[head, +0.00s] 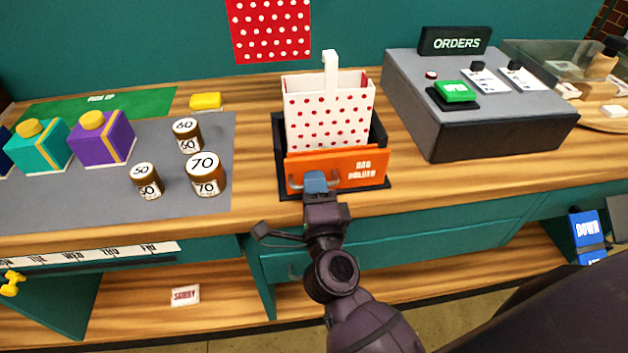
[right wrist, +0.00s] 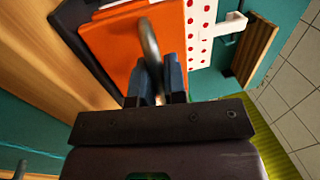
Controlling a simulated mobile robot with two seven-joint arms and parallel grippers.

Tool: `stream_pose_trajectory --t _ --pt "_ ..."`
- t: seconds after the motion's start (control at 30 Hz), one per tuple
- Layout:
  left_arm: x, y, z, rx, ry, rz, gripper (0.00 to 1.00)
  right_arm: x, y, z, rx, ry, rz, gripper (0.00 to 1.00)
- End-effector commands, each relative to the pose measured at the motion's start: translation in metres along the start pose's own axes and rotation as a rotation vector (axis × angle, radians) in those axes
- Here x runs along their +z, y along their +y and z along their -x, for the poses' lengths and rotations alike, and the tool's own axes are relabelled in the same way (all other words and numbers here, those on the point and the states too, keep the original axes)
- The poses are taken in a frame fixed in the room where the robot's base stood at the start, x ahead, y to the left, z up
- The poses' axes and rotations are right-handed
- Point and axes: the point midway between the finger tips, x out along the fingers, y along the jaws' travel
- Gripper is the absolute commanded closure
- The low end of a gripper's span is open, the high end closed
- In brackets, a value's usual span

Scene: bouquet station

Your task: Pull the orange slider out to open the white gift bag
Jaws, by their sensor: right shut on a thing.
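The white gift bag (head: 328,115) with red dots stands upright in a black holder (head: 281,160) on the counter, its top showing an opening. The orange slider (head: 362,168) is the holder's front panel, with lettering and a grey handle. My right gripper (head: 315,184) is at the slider's left part, shut on its handle. In the right wrist view the fingers (right wrist: 158,80) close around the curved grey handle (right wrist: 150,45), in front of the orange slider (right wrist: 110,45). The white bag (right wrist: 199,30) shows behind it. My left gripper is not in view.
Weights marked 50, 60 and 70 (head: 205,173) stand on the grey mat (head: 100,203) at left, near purple (head: 98,142) and teal boxes. The orders console (head: 480,100) stands right of the bag. Bare wood lies on both sides of the holder.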

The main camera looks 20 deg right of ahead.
Motion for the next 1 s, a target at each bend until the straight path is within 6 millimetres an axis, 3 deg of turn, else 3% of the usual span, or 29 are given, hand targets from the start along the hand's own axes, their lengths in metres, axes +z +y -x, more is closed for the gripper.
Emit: stream_pose_trajectory --t 0.03,0.2,0.57,0.77,1.0 --pt "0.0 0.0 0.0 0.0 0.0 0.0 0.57 0.0 0.001 0.0 0.001 0.0 0.001 0.86" --pt "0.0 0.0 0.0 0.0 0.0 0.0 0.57 0.0 0.0 0.0 0.001 0.0 0.0 0.63" --pt "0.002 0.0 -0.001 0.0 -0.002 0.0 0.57 0.0 0.001 0.005 0.002 0.0 0.001 0.63" --pt "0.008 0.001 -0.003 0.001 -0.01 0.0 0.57 0.0 0.003 0.031 0.005 -0.001 0.0 0.63" --pt "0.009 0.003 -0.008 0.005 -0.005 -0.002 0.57 -0.001 0.004 0.075 0.007 -0.001 0.003 0.63"
